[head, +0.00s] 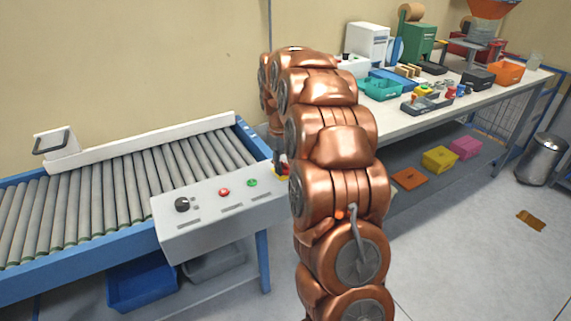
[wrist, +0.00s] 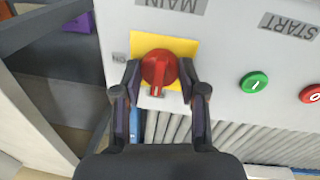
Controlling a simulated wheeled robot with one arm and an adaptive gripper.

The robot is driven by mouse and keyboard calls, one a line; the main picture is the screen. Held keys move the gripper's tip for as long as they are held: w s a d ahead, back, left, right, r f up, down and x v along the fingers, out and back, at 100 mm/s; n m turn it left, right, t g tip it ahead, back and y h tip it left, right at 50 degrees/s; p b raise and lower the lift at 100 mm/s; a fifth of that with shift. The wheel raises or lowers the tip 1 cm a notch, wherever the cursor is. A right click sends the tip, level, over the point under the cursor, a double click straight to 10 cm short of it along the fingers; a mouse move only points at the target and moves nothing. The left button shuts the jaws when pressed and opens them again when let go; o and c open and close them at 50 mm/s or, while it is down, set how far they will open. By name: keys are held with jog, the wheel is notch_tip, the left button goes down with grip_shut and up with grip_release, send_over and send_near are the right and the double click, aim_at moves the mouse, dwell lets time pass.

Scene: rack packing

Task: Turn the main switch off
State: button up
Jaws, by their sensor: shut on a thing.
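The main switch (wrist: 157,68) is a red rotary knob on a yellow plate (wrist: 182,47), under an upside-down MAIN label (wrist: 171,4) in the wrist view. Its handle runs toward the bottom of that view. My gripper (wrist: 160,76) is shut on the knob, one finger on each side. An ON label (wrist: 119,58) shows left of the plate; any mark on the right is hidden by a finger. In the head view, only a bit of the red and yellow switch shows at the right end of the control panel (head: 205,222), behind my arm.
A green START button (wrist: 254,82) and a red button (wrist: 311,93) sit right of the switch in the wrist view. The head view shows a black knob (head: 182,204) on the panel, a roller conveyor (head: 110,190) behind it, and a cluttered workbench (head: 440,117) at right.

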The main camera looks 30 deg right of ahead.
dwell(0.4)
jog(key=o, duration=1.1)
jog(key=shift+o, duration=0.2)
notch_tip(320, 180, up, 12)
jog(key=a, duration=0.1)
jog(key=shift+s+a, duration=0.1)
dwell(0.3)
